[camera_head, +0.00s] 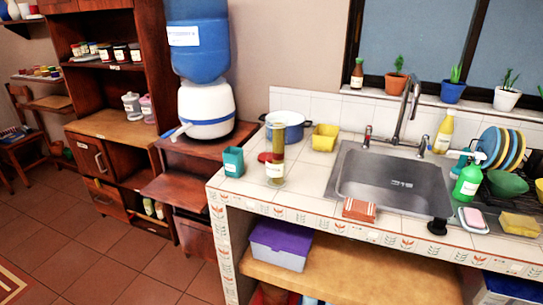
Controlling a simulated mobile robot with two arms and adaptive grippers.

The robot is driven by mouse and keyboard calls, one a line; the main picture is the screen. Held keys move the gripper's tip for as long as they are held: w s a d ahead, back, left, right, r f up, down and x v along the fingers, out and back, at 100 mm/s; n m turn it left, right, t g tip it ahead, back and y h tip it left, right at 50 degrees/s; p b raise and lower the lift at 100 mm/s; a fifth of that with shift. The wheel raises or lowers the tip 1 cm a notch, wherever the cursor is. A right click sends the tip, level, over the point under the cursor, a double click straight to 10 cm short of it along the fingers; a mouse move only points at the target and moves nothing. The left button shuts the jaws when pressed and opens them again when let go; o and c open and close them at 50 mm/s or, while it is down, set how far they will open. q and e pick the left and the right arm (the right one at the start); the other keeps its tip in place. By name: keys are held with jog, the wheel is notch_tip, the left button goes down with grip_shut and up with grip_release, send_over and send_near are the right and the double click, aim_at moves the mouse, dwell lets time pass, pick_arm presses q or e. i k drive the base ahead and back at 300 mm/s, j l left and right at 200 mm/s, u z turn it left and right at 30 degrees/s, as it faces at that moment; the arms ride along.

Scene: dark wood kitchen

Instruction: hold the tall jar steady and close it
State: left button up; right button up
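A tall, narrow jar (277,150) stands upright on the tiled counter, left of the sink. It looks clear, with reddish-brown and yellow contents and a pale label low on its side. A flat red round piece (264,157), which looks like a lid, lies on the counter at the jar's left, partly hidden behind it. Whether the jar's top is open is too small to tell. Neither of my grippers is in view.
A teal cup (233,162) stands left of the jar. A white-and-blue pot (292,132) and a yellow container (325,137) stand behind it. The sink (392,182) lies to the right, with an orange-striped sponge or cloth (359,209) at its front edge. Counter before the jar is clear.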

aim_at(276, 135)
jog(key=i+z, duration=0.35)
jog(key=i+j+z, duration=0.15)
jog(key=i+z, duration=0.25)
jog(key=i+j+z, duration=0.2)
jog(key=z, duration=0.15)
jog(key=i, duration=0.05)
